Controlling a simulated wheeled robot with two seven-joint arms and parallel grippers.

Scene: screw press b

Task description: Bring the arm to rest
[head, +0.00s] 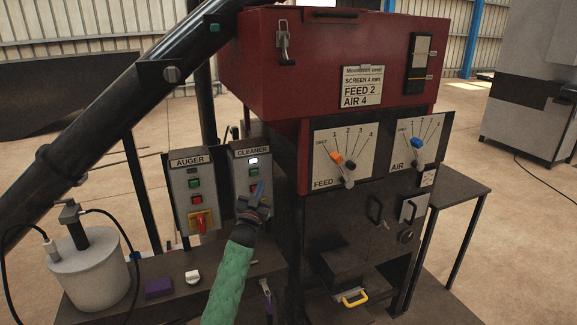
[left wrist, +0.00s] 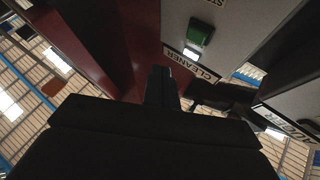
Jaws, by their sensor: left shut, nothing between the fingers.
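My left gripper (head: 260,188) is at the end of my green-sleeved arm, in front of the lower part of the CLEANER control box (head: 240,172). Its fingers are shut with nothing between them, and they hide part of the box's lower face. In the left wrist view the shut fingers (left wrist: 162,85) point up towards the CLEANER label (left wrist: 192,66), which looks upside down. A green lamp or button (left wrist: 201,32) shows beyond it. I cannot tell whether the fingertips touch the box. The CLEANER box's lamp (head: 252,161) is lit white. My right gripper is not in view.
The AUGER box (head: 189,190) with its red and yellow switch (head: 202,222) stands left. The red machine (head: 270,60) carries FEED (head: 336,157) and AIR (head: 417,142) levers. A white pot (head: 88,275) and purple block (head: 158,288) sit on the bench. Open floor lies behind.

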